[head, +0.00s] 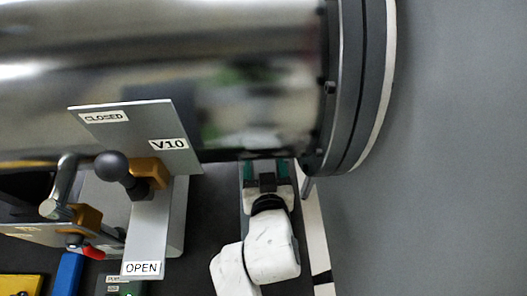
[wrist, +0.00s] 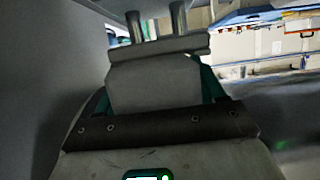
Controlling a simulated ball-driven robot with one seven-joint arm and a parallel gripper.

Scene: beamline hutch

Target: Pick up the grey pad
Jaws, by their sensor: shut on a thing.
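The grey pad (wrist: 152,84) fills the middle of the wrist view, a blocky grey piece between my two green fingers. My gripper (wrist: 158,88) is shut on it. In the head view my gripper (head: 265,171) reaches up to the lower edge of the big shiny cylinder, with its green fingers partly showing. The cylinder covers what lies beyond the fingertips, so I cannot make out the pad there. I cannot tell whether the pad is touching anything else.
The shiny cylinder (head: 170,60) with a dark flange (head: 350,90) hangs over my gripper. A V10 plate (head: 140,135) and a black-knobbed lever (head: 113,167) stand to the left. Two metal posts (wrist: 180,18) rise behind the pad. A plain grey wall (head: 460,150) is at right.

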